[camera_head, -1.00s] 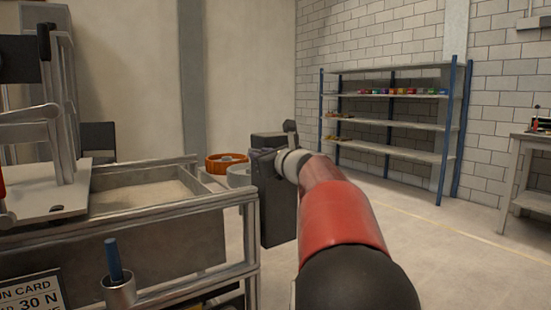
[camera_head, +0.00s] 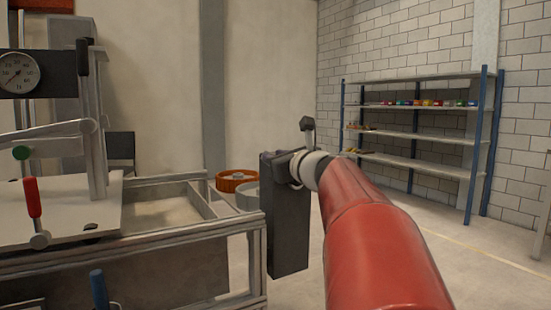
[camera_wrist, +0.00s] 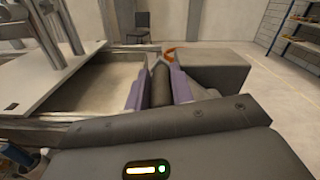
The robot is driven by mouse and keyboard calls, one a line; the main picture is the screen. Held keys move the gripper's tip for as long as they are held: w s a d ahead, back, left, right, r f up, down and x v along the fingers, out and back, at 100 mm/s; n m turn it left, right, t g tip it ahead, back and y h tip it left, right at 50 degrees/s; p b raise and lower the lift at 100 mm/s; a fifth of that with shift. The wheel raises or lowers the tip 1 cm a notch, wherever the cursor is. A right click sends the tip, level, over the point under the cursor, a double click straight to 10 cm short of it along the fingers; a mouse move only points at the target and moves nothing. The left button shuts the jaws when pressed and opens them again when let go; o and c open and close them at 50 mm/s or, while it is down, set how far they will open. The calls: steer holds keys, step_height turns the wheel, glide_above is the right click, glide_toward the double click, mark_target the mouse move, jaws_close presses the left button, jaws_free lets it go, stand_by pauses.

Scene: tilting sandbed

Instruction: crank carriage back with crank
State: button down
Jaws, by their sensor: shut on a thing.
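My gripper (camera_wrist: 158,92) is shut on the crank's dark cylindrical handle (camera_wrist: 159,84), which lies between the two purple-grey fingers in the wrist view. In the head view my gripper (camera_head: 296,165) is at the upper part of a dark grey box (camera_head: 286,225) at the right end of the sandbed; a dark knobbed piece (camera_head: 307,130) sticks up there. The rest of the crank is hidden by the gripper. The carriage (camera_head: 60,222), a white plate bearing a metal frame and dial, sits over the left part of the sandbed. Sand (camera_head: 155,212) shows to its right.
A red-handled lever (camera_head: 33,198) stands on the carriage's near side. A blue handle (camera_head: 98,288) rises at the front. Orange (camera_head: 236,181) and grey rings lie behind the sandbed's right end. A shelf (camera_head: 415,130) stands far back. The floor at right is clear.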

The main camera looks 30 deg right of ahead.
steer(key=shift+s+d+f, duration=0.1)
steer(key=shift+d+f, duration=0.2)
steer(key=shift+d, duration=0.25)
steer(key=c, duration=1.2)
jaws_free()
steer(key=shift+d, duration=0.25)
steer(key=shift+a, duration=0.1)
steer(key=shift+a+r, duration=0.1)
steer(key=shift+a, duration=0.05)
steer(key=shift+s, duration=0.1)
steer(key=s, duration=0.7)
steer(key=shift+s+a+b, duration=0.15)
steer(key=shift+s+b, duration=0.15)
steer(key=shift+b, duration=0.15)
